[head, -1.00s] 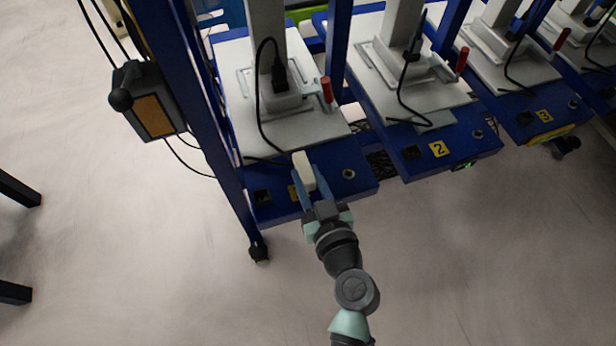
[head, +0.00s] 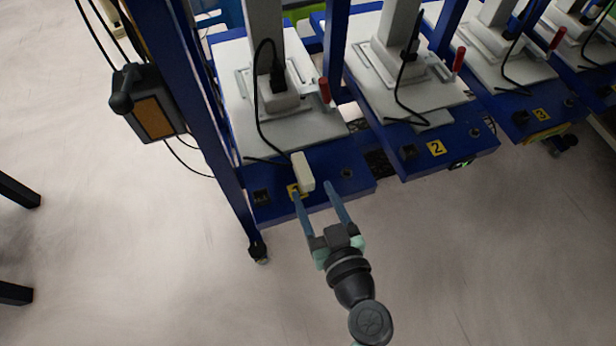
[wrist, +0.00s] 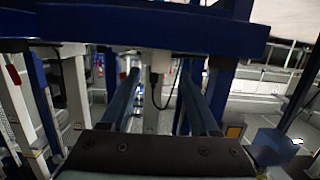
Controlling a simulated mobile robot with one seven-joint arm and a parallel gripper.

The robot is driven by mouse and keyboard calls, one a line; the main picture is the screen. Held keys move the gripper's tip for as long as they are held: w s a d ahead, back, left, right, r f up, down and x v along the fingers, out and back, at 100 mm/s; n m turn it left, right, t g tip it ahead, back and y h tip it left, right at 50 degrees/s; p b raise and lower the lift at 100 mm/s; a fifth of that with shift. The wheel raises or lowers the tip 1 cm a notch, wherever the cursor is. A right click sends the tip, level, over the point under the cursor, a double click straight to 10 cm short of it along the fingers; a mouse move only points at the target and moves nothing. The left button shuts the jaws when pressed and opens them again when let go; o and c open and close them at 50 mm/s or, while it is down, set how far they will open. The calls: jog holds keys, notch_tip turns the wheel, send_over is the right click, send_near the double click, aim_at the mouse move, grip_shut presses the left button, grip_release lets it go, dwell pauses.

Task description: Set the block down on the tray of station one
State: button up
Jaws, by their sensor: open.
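The block (head: 303,172) is pale cream and oblong. In the head view it shows at the front edge of the white tray (head: 228,112) of station one, overlapping the blue front panel. I cannot tell exactly how it rests. My gripper (head: 312,190) is open, its two blue fingers spread and empty, just in front of the block. The left fingertip is close to the block's lower end; the right one is clear of it.
A white column with a black cable and a red-handled clamp (head: 324,90) stands on station one's tray. Station two (head: 437,148) is to the right. A blue post (head: 215,150) and a grey-orange box (head: 150,105) are at left. Open floor lies in front.

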jog(key=v, duration=0.7)
jog(key=w+a+r+t, duration=0.15)
jog(key=w+r, duration=0.35)
jog(key=r, duration=0.5)
jog(key=w+r+n+t+h, duration=0.15)
jog(key=w+r, duration=0.25)
jog(key=r, duration=0.6)
jog(key=w+a+r+t+y, duration=0.15)
jog(key=w+r, duration=0.35)
jog(key=r, duration=0.6)
jog(key=s+r+m+t+h, duration=0.2)
jog(key=s+r+t, duration=0.2)
jog(key=r, duration=0.9)
jog(key=s+a+r+m+t+h, duration=0.1)
jog(key=s+r, duration=0.5)
jog(key=r, duration=0.7)
jog(key=m+t+h, duration=0.1)
jog(key=m+t, duration=0.1)
jog(key=t, duration=0.1)
jog(key=shift+h+p, duration=0.3)
jog(key=shift+h, duration=0.1)
jog(key=shift+r, duration=0.2)
